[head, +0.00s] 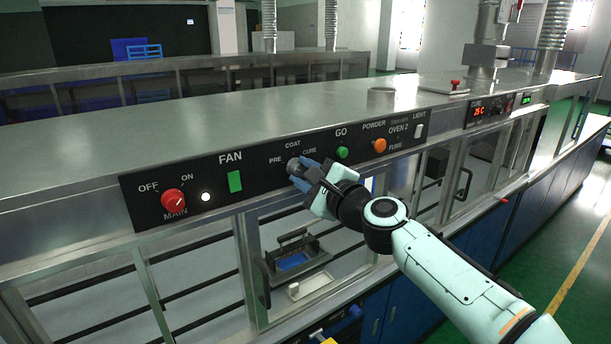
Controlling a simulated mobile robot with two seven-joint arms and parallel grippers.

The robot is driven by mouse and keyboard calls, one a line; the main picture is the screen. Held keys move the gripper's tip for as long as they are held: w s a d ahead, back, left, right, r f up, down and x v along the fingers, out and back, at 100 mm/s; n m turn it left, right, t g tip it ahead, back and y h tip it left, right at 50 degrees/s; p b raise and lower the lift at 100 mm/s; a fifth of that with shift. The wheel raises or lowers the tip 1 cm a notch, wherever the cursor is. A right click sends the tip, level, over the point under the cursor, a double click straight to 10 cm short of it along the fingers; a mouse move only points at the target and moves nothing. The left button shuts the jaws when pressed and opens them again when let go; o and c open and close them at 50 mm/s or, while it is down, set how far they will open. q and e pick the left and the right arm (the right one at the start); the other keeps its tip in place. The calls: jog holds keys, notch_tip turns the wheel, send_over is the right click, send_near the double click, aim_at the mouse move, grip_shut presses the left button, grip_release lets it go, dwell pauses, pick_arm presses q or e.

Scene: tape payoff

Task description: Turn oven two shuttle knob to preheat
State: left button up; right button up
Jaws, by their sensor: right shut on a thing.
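The panel also holds a red MAIN knob (173,201), a green FAN switch (235,181), a green GO button (342,153) and an orange POWDER knob (379,145). Below are glass oven fronts with a handled tray (292,262) inside. The steel top (230,117) is mostly clear.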

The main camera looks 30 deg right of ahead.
pick_arm(q)
jog(key=shift+f, duration=0.1)
pick_arm(e)
jog(key=shift+n, duration=0.5)
jog(key=o, duration=1.1)
pick_arm(q)
jog(key=shift+s+f+b, duration=0.3)
jog(key=shift+f+b, duration=0.15)
jog(key=shift+f, duration=0.05)
jog(key=shift+s+f+b, duration=0.25)
jog(key=shift+f+b, duration=0.2)
jog(key=shift+f, duration=0.05)
pick_arm(e)
jog(key=s, duration=0.9)
jog(key=s+d, duration=0.1)
jog(key=s, duration=0.3)
jog(key=shift+s, duration=0.2)
